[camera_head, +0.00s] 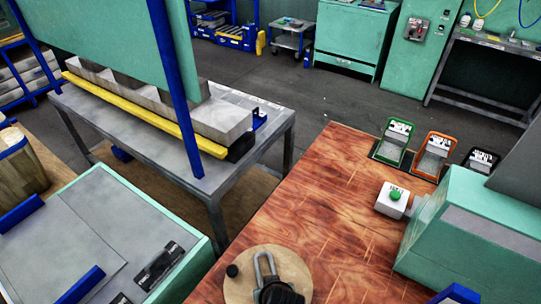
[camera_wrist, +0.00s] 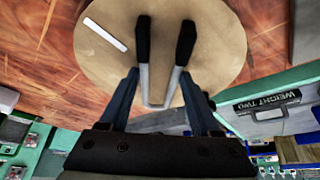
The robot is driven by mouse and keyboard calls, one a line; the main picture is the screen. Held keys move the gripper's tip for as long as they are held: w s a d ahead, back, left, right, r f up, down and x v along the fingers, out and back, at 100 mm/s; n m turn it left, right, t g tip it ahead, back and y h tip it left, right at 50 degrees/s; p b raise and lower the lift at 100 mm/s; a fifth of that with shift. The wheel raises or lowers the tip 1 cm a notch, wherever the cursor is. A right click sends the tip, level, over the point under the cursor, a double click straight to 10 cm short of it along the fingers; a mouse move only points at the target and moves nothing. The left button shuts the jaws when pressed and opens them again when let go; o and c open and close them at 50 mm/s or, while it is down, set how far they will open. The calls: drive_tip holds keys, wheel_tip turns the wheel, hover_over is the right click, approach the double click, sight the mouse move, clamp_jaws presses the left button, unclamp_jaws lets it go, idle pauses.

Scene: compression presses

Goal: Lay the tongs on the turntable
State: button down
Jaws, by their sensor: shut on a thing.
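The turntable is a round tan disc (camera_wrist: 165,60) that shows in the wrist view, and its rim shows at the bottom of the head view (camera_head: 238,292). The tongs (camera_wrist: 142,42) have two black ends and a grey metal U-shaped bend. They are over the disc in the wrist view, and their metal loop shows in the head view (camera_head: 259,266). My gripper (camera_wrist: 160,75) is shut on the tongs, one finger outside each arm. I cannot tell whether the tongs touch the disc. A dark shape hides part of them in the head view.
A small white strip (camera_wrist: 105,34) lies on the disc. A white box with a green button (camera_head: 392,198) and a green machine (camera_head: 465,235) stand at the right. A green-edged panel (camera_head: 120,200) is at the left.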

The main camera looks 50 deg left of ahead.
drive_tip(key=shift+f, duration=0.15)
drive_tip(key=shift+c, duration=0.5)
unclamp_jaws()
